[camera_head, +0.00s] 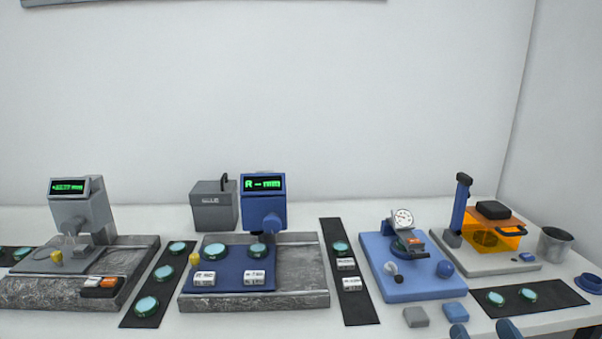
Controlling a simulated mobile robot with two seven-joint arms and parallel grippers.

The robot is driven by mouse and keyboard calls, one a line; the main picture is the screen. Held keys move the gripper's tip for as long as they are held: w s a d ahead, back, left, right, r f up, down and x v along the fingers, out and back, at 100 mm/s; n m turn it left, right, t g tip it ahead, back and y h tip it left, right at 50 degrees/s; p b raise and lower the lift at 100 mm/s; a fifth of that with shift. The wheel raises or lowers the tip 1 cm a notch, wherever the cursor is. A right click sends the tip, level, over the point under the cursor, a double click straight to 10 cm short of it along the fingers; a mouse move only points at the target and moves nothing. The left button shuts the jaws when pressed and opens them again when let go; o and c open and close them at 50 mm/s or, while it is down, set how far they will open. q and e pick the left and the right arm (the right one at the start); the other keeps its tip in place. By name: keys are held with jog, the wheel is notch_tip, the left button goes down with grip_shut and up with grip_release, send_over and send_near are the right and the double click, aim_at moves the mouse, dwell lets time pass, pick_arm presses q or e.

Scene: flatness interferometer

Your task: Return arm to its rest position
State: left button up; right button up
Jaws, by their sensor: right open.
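My right gripper (483,329) shows only as two blue fingertips at the bottom edge of the head view, right of centre. The fingertips are apart with nothing visible between them. They are at the table's front, just below a small blue block (455,312) and a grey block (416,317). The rest of my right arm is out of the picture. My left gripper and arm are not in view.
The blue gauge stand (405,290) is behind the blocks. A dark mat (550,295) with two lenses lies to the right. An orange-shielded instrument (495,236) and a metal cup (554,246) stand behind it. Two display instruments (263,200) (80,207) stand farther left.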

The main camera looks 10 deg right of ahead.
notch_tip(320, 180, down, 13)
jog(key=s+a+m+g, duration=0.15)
jog(key=m+g, duration=0.45)
jog(key=m, duration=1.5)
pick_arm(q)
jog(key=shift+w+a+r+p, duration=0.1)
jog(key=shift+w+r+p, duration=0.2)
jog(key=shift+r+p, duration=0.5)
pick_arm(e)
jog(key=s+a+f+m+g+y, duration=0.1)
jog(key=s+a+f+m+g, duration=0.3)
jog(key=s+f+m, duration=0.7)
jog(key=shift+s+a+f+m, duration=0.25)
jog(key=shift+s+a+m, duration=0.7)
jog(key=shift+s, duration=0.25)
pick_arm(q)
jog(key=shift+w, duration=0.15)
